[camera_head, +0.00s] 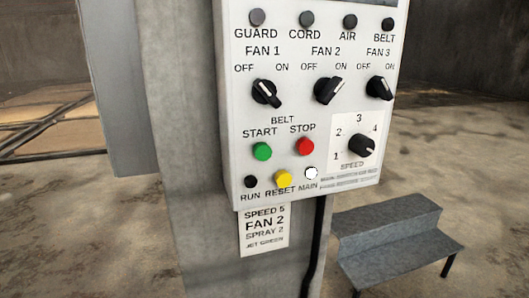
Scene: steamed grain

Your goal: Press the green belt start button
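The green belt START button (262,151) is on the lower left of a white control panel (235,120), under the word START. The red STOP button (305,146) is just to its right. The yellow RESET button (283,179) is below, between the dark RUN lamp (251,182) and the white, bright MAIN lamp (311,173). The black SPEED knob (362,146) is at the right. Nothing covers the green button. Neither of my grippers shows in the head view.
The panel is fixed to a grey column (180,120). Three black fan knobs, including FAN 1 (266,93), sit above the buttons. A paper note (264,230) hangs below. A black cable (316,245) runs down beside it. A grey metal step (390,235) stands at lower right.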

